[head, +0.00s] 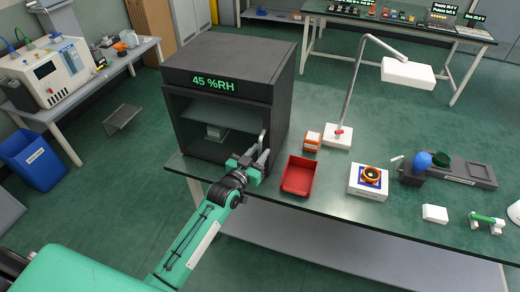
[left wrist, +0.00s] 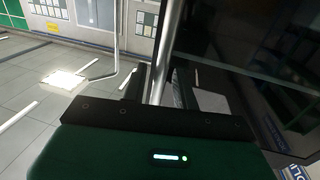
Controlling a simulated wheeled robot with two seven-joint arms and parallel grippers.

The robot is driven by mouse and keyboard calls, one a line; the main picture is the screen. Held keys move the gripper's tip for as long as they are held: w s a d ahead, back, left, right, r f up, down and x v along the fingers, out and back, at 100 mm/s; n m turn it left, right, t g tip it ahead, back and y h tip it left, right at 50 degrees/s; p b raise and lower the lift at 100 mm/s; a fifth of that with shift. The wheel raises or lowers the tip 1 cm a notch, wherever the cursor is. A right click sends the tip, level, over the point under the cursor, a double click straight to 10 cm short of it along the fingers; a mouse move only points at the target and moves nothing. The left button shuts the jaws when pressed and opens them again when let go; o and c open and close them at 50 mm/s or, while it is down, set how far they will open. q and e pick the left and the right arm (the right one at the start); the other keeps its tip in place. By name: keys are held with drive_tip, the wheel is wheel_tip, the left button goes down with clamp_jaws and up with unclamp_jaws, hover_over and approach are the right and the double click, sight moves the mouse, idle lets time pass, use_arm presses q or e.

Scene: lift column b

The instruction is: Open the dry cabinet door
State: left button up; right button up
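The dry cabinet (head: 285,75) is a dark box on the green table, with a green "45 %RH" display above its front. Its dark glass door (head: 205,110) looks closed, and a shelf with a small stack shows behind it. The door's upright metal handle (head: 262,140) is at its right edge. My left gripper (head: 259,154) is at the lower part of this handle. In the left wrist view the handle bar (left wrist: 162,60) stands between the two fingers, which look apart, with the dark door (left wrist: 240,45) at right. My right gripper is not in view.
A red bin (head: 298,176) stands close to the right of my left gripper. Behind it are a small orange item (head: 312,140) and a lamp (head: 338,133). A white box with an orange ring (head: 369,182) is farther right.

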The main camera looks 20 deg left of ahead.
use_arm(q)
drive_tip(key=shift+w+d, duration=0.15)
drive_tip(key=shift+w, duration=0.3)
clamp_jaws()
drive_tip(key=shift+s, duration=0.1)
